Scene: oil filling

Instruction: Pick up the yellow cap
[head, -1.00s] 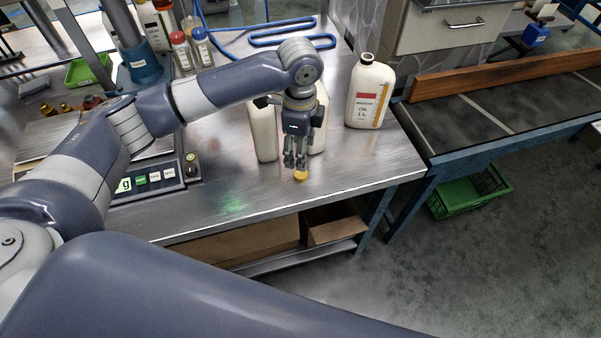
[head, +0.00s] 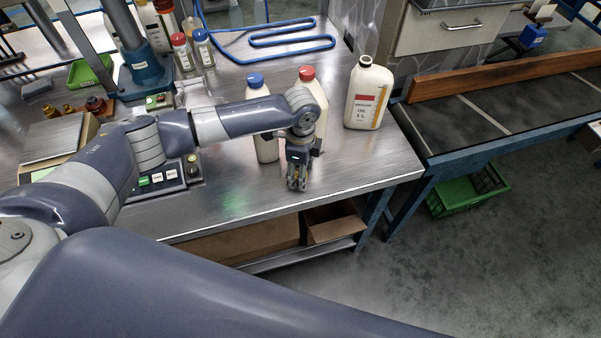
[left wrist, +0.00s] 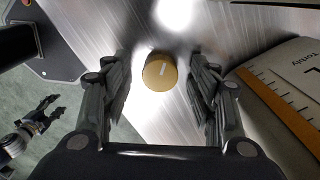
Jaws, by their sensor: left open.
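The yellow cap (left wrist: 160,72) is a small round disc with a pale mark on top, lying on the metal table. In the left wrist view it sits between and beyond the spread fingers of my left gripper (left wrist: 160,88), with a gap on both sides. In the head view my left gripper (head: 297,184) points down close above the table near its front edge and hides the cap. It is open and holds nothing. My right gripper (left wrist: 52,106) shows small at the left of the left wrist view, over the floor; its finger opening is unclear.
An oil bottle (head: 369,97) stands to the right. A blue-capped bottle (head: 262,148) and a red-capped bottle (head: 309,78) stand behind my left gripper. A scale (head: 165,177) is to the left. The table front (head: 240,203) is clear.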

